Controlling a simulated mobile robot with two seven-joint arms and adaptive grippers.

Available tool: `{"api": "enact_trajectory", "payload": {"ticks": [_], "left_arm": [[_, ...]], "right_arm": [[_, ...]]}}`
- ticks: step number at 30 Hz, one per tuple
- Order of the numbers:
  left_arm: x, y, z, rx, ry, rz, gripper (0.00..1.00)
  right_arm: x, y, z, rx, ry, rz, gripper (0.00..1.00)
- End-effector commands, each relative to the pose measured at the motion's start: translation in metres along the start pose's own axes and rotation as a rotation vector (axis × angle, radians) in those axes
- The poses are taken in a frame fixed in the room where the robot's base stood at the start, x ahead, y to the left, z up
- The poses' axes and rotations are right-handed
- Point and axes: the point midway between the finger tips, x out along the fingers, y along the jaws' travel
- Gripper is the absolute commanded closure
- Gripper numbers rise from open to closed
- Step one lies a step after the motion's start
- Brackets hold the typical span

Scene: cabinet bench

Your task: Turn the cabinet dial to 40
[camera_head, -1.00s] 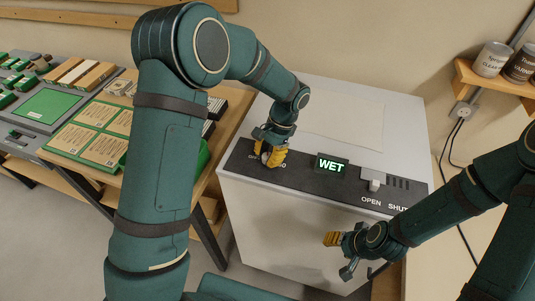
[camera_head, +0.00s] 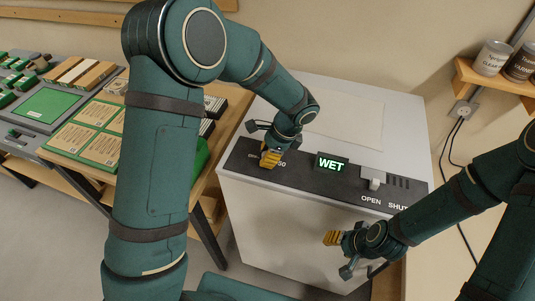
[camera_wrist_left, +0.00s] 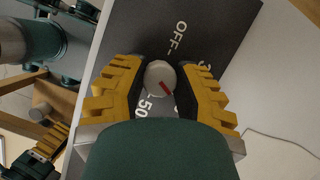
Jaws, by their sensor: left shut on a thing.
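The cabinet dial (camera_wrist_left: 160,77) is a pale round knob with a red mark, on the dark panel (camera_wrist_left: 221,25) of the white cabinet (camera_head: 290,215). My left gripper (camera_head: 270,157) is shut on the dial, with a yellow finger on each side of it in the left wrist view (camera_wrist_left: 158,85). The red mark points to the lower right in that view. The labels OFF and 50 show there; the one beside the mark is hidden by a finger. My right gripper (camera_head: 341,255) is open and empty in front of the cabinet.
A lit WET display (camera_head: 331,164) and an OPEN/SHUT slider (camera_head: 374,182) lie to the right on the panel. A bench (camera_head: 208,183) with cards and blocks stands left. A shelf with cans (camera_head: 493,58) is at the back right.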

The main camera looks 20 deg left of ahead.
Motion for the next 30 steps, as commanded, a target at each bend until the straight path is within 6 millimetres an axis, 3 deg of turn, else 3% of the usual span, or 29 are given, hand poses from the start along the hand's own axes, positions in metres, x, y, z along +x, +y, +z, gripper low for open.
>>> {"api": "enact_trajectory", "payload": {"ticks": [16, 17, 18, 19, 30], "left_arm": [[0.0027, 0.002, 0.0005, 0.022, -0.004, -0.002, 1.0], [0.0027, 0.002, 0.0005, 0.022, -0.004, -0.002, 0.57], [0.0026, 0.0018, 0.0005, 0.022, -0.004, -0.002, 0.43], [0.0024, 0.0017, 0.0004, 0.022, -0.003, -0.003, 0.37], [-0.0033, 0.0002, 0.0001, 0.02, 0.0, -0.008, 0.37]], "right_arm": [[0.0005, 0.0002, 0.0001, 0.0, 0.0, 0.0, 0.5], [0.0005, 0.0002, 0.0001, 0.0, 0.0, 0.0, 0.5], [0.0005, 0.0002, 0.0001, 0.0, 0.0, 0.0, 0.5], [0.0004, 0.0002, 0.0001, 0.0, 0.0, 0.0, 0.5], [0.0003, 0.0002, 0.0001, 0.0, 0.0, 0.0, 0.5]]}}
